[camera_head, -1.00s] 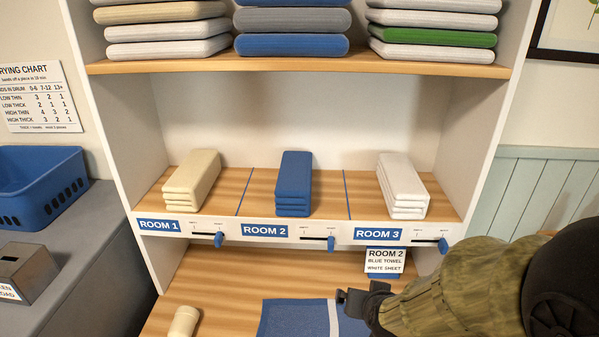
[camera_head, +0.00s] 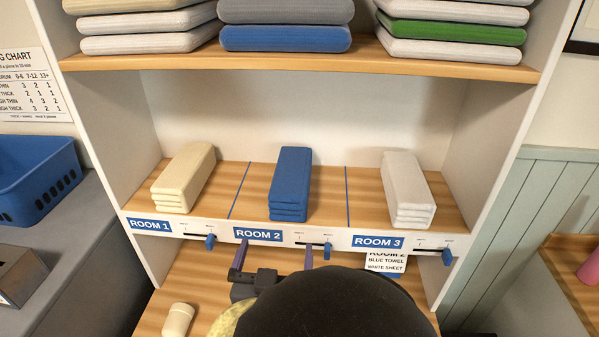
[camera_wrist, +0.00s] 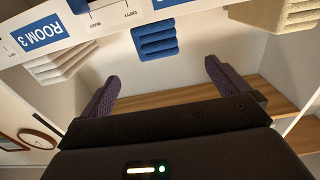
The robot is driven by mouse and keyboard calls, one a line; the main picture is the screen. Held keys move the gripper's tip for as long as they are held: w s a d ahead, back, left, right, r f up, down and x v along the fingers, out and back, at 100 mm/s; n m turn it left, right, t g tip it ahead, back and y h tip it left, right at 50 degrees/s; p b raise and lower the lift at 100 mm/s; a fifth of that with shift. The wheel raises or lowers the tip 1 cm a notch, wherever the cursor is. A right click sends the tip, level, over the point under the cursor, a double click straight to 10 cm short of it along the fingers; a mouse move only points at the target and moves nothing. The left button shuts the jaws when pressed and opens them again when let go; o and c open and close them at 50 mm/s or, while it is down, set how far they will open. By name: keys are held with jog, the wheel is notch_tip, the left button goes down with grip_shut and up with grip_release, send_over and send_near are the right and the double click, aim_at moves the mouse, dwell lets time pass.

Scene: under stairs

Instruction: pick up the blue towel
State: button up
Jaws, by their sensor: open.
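The blue towel (camera_head: 290,184) is a folded stack on the middle shelf in the ROOM 2 section, between the cream stack and the white stack. In the wrist view the blue towel (camera_wrist: 155,40) shows upside down at the top, roughly centred beyond the fingers. My gripper (camera_head: 275,254) is open and empty, in front of the ROOM 2 label and below the towel. Its two dark purple fingers (camera_wrist: 164,88) are spread apart in the wrist view, and neither touches the towel. My arm covers the lower middle of the head view.
A cream stack (camera_head: 184,178) stands at left and a white stack (camera_head: 407,190) at right. The upper shelf (camera_head: 300,70) holds more folded linen. Sliders line the shelf's front edge (camera_head: 345,240). A card (camera_head: 386,265) hangs under ROOM 3. A blue basket (camera_head: 38,180) stands left.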

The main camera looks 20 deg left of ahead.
aim_at(284, 209)
jog(key=p+x, duration=0.4)
jog(key=x, duration=0.7)
jog(key=shift+w+r+p, duration=0.1)
jog(key=shift+w+p, duration=0.2)
jog(key=shift+w, duration=0.1)
jog(key=shift+w+a, duration=0.1)
jog(key=shift+w, duration=0.25)
jog(key=shift+s, duration=0.2)
jog(key=shift+p+x, duration=0.85)
jog(key=shift+p, duration=0.05)
jog(key=p+x, duration=0.1)
jog(key=x, duration=0.1)
jog(key=p+x, duration=0.1)
jog(key=shift+w+f, duration=0.25)
jog(key=shift+w, duration=0.15)
jog(key=shift+s, duration=0.1)
